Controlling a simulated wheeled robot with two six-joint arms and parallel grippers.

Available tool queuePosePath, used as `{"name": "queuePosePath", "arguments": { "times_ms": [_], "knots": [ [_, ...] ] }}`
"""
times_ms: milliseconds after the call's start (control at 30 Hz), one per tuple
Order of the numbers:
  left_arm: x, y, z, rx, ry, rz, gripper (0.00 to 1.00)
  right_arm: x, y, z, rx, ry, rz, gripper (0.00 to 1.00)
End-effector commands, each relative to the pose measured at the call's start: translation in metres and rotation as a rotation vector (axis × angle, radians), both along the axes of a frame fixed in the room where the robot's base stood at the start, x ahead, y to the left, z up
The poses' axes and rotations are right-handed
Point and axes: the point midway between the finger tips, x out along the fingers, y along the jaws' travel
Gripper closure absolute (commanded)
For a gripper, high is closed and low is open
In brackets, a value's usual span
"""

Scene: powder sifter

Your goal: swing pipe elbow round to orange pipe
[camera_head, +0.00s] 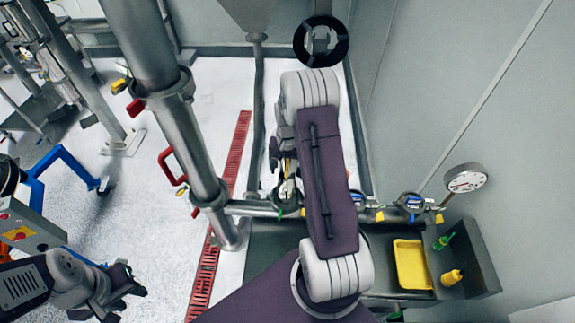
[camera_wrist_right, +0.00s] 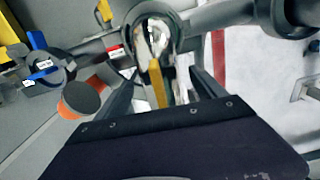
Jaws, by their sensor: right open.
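A shiny, curved metal piece, apparently the pipe elbow (camera_wrist_right: 158,32), shows at the top of the right wrist view. A yellow lever (camera_wrist_right: 157,84) lies in front of it. My right gripper (camera_wrist_right: 162,92) is open, with its fingers on either side of the lever and the metal piece; I cannot tell whether they touch. An orange pipe (camera_wrist_right: 75,103) with a dark, round end is left of the fingers. In the head view, my right arm hides most of this spot. My left gripper (camera_head: 126,284) is low at the left, apart from the pipes; its jaw opening is unclear.
A thick, steel vertical pipe (camera_head: 172,120) with red handles stands left of my right arm. A horizontal pipe (camera_head: 250,208) with blue-handled valves (camera_head: 411,202) runs behind the arm. A sink with a yellow tray (camera_head: 412,265) and a round gauge (camera_head: 466,181) are at right.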

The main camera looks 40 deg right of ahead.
Motion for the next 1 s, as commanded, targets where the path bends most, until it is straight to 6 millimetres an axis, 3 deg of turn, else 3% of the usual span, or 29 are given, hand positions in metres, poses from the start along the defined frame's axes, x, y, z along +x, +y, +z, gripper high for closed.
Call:
{"name": "queuePosePath", "arguments": {
  "times_ms": [267, 367, 567, 1000],
  "knots": [
    [0.0000, 0.0000, 0.0010, 0.000, 0.000, 0.000, 0.64, -0.0001, 0.0001, -0.0044, 0.000, 0.000, 0.000, 0.20],
    [0.0000, 0.0000, 0.0009, 0.000, 0.000, 0.000, 0.64, -0.0001, 0.0001, -0.0042, 0.000, 0.000, 0.000, 0.42],
    [0.0000, 0.0000, 0.0010, 0.000, 0.000, 0.000, 0.64, -0.0001, 0.0001, -0.0040, 0.000, 0.000, 0.000, 0.98],
    [-0.0001, -0.0001, 0.0025, 0.000, 0.000, 0.000, 0.64, -0.0065, -0.0064, -0.0035, -0.001, -0.001, -0.159, 1.00]
  ]
}}
